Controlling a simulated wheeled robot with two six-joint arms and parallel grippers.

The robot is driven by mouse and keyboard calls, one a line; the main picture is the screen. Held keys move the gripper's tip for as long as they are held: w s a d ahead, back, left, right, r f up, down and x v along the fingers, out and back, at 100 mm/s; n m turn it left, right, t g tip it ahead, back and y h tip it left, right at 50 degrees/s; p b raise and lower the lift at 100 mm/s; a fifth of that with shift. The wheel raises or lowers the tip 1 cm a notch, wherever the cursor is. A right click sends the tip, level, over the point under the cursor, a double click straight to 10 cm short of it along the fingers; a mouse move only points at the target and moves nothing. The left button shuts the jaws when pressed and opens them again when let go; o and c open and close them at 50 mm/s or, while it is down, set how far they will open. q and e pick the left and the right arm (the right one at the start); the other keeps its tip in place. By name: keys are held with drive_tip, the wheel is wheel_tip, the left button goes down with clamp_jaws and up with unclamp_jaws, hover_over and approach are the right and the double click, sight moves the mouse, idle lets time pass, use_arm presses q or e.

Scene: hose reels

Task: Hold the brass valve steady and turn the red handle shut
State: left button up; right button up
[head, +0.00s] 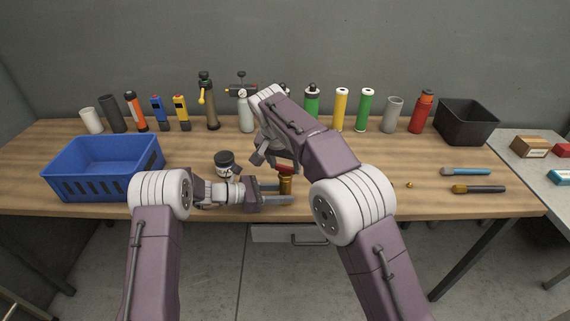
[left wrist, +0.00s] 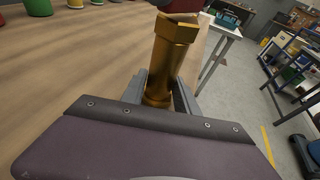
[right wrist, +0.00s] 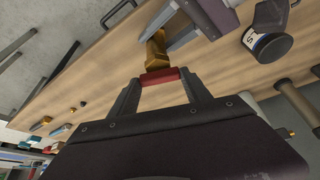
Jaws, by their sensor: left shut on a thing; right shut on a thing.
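The brass valve (head: 286,185) stands upright near the table's front edge; its golden body fills the middle of the left wrist view (left wrist: 168,62). My left gripper (head: 278,194) comes in from the left and is shut on the valve's lower body. The red handle (head: 285,168) is on top of the valve. My right gripper (head: 279,162) reaches down from above and is shut on the handle. In the right wrist view the red handle (right wrist: 160,76) lies between the two fingers, with the brass valve (right wrist: 157,50) beyond it. Part of the handle is hidden by my right gripper in the head view.
A dark labelled jar (head: 224,164) stands just behind my left gripper. A blue crate (head: 105,167) is at the left, a black bin (head: 466,121) at the back right. Bottles and canisters line the back. Two brushes (head: 478,189) and a small brass piece (head: 410,184) lie at the right.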

idle(0.4)
drive_tip(key=o, duration=1.4)
drive_tip(key=shift+r, duration=0.1)
drive_tip(key=v, duration=0.7)
drive_tip(key=shift+r, duration=0.15)
drive_tip(key=shift+s+a, duration=0.1)
use_arm(q)
drive_tip(key=o, duration=1.1)
drive_tip(key=shift+c, duration=0.2)
